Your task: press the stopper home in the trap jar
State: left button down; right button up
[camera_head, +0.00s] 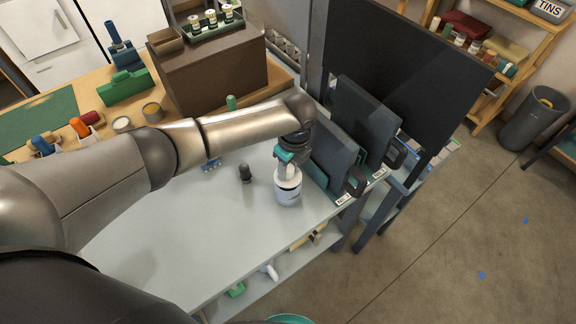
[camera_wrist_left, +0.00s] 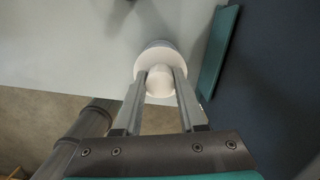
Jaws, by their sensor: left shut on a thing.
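The trap jar (camera_head: 288,190), white with a dark label, stands upright on the pale bench top (camera_head: 190,245) near its right edge. My left gripper (camera_head: 287,169) points down over the jar's mouth. In the left wrist view the same gripper (camera_wrist_left: 160,86) is shut on the white round stopper (camera_wrist_left: 159,77), one finger on each side. The pale rim of the jar (camera_wrist_left: 158,46) shows behind the stopper. The stopper sits at the jar's mouth, but how deep it is cannot be told. My right gripper is not in view.
Dark upright panels with handles (camera_head: 335,160) stand close to the right of the jar. A small black object (camera_head: 245,173) stands to its left. A brown box (camera_head: 208,75) and a wooden bench with tools lie behind my arm. The bench front is clear.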

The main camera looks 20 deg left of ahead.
pick_arm(q)
jog(key=shift+f+b, duration=0.5)
jog(key=shift+f, duration=0.3)
jog(key=shift+c, duration=2)
grip_release()
jog(key=shift+r, duration=0.15)
jog(key=r+p, duration=0.1)
jog(key=p, duration=0.1)
jog(key=r+p, duration=0.4)
jog(key=shift+s+d+r, duration=0.15)
jog(key=shift+d+r, duration=0.1)
jog(key=shift+d, duration=0.1)
jog(key=shift+d+r+p, duration=0.1)
jog(key=shift+r+p, duration=0.65)
jog(key=shift+r, duration=0.4)
